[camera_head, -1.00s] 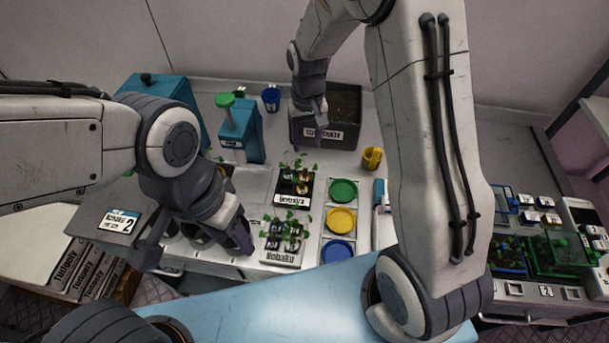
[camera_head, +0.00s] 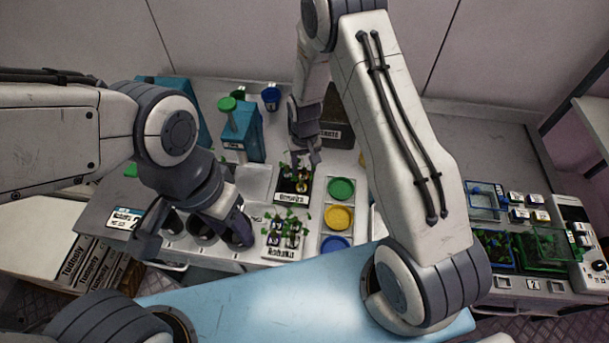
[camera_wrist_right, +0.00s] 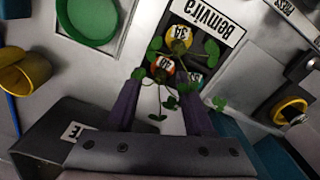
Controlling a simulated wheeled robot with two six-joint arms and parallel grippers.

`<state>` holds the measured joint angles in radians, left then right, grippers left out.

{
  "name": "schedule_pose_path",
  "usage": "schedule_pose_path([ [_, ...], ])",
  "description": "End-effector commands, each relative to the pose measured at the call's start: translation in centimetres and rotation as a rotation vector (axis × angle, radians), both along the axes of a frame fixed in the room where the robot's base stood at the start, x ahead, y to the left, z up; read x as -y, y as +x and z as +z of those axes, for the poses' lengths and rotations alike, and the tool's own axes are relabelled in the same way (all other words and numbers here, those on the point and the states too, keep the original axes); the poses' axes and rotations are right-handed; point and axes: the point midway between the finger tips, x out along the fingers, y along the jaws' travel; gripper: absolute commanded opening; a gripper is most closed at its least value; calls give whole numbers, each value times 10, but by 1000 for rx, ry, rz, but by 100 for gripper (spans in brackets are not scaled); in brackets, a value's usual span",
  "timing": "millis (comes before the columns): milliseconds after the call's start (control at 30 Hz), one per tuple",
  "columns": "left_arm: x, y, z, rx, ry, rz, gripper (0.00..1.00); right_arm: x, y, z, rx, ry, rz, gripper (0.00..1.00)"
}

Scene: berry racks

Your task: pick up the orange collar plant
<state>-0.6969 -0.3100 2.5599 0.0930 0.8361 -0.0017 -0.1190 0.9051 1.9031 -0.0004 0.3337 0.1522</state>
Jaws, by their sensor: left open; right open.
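The black rack (camera_head: 294,198) stands mid-table with several small green plants; it also shows in the right wrist view (camera_wrist_right: 193,12). My left gripper (camera_head: 195,240) is open and empty, at the left front of the table.
A white rack (camera_head: 284,252) of plants stands in front of the black one. Green (camera_head: 341,189), yellow (camera_head: 339,217) and blue (camera_head: 335,244) dishes lie to the right. A dark box (camera_head: 338,125) stands behind; a teal dispenser (camera_head: 243,138) stands back left.

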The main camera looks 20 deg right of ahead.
Motion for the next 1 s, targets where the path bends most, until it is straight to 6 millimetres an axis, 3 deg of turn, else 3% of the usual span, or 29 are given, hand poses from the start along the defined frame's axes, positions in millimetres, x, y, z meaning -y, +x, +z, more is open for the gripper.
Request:
schedule_pose_path([
  [167, 0, 0, -1, 0, 0, 0, 50, 0, 0, 0, 1, 0, 0, 52],
  [300, 0, 0, -1, 0, 0, 0, 50, 0, 0, 0, 1, 0, 0, 0],
  [1000, 0, 0, -1, 0, 0, 0, 50, 0, 0, 0, 0, 0, 0, 0],
])
